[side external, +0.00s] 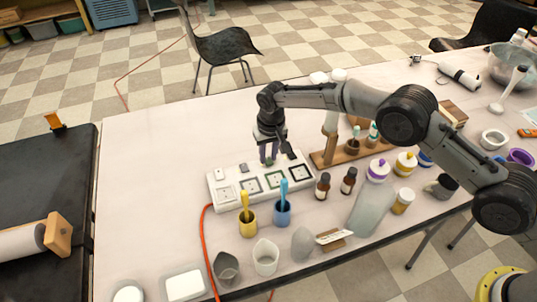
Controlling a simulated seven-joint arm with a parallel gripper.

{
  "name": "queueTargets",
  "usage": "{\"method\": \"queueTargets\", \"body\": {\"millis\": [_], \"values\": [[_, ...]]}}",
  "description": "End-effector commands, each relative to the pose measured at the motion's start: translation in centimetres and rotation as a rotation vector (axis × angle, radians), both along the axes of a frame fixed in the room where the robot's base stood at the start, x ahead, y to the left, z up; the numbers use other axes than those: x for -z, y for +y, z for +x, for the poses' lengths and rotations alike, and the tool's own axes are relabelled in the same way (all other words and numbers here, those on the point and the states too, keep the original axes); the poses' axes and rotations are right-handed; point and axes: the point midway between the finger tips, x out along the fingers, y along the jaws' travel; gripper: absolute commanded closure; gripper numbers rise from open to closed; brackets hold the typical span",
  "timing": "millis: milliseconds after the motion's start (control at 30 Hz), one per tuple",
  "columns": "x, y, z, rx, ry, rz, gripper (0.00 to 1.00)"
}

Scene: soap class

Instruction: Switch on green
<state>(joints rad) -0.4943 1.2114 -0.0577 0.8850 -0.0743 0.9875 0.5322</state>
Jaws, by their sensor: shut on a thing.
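A long white panel (232,200) lies on the table and carries a row of square plates with coloured frames. The green-framed square (275,181) sits between a purple-framed square (250,185) and a dark-framed square (301,171). Small raised pieces stand along the panel's back edge, among them a white one (220,173) at the left. My gripper (268,161) points down at the back edge, just behind the green-framed square. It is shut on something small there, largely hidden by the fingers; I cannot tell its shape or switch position.
A yellow cup (247,228) and a blue cup (282,213), each with a tool, stand close in front of the panel. Brown bottles (323,187) stand to its right, a wooden rack (348,153) behind them. An orange cable (204,245) runs from the panel.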

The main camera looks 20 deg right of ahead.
Motion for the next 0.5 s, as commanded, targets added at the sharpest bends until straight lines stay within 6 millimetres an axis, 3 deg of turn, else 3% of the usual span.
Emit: {"method": "queueTargets", "body": {"millis": [167,200,300,367,500], "values": [[-0.13,-0.15,0.21,0.002,-0.006,0.0,1.0],[-0.14,-0.15,0.21,0.002,-0.006,0.0,0.67],[-0.12,-0.11,0.17,0.001,-0.005,0.0,0.49],[-0.11,-0.09,0.13,0.001,-0.004,0.0,0.43],[-0.07,-0.05,0.07,0.001,-0.003,-0.001,0.43]]}}
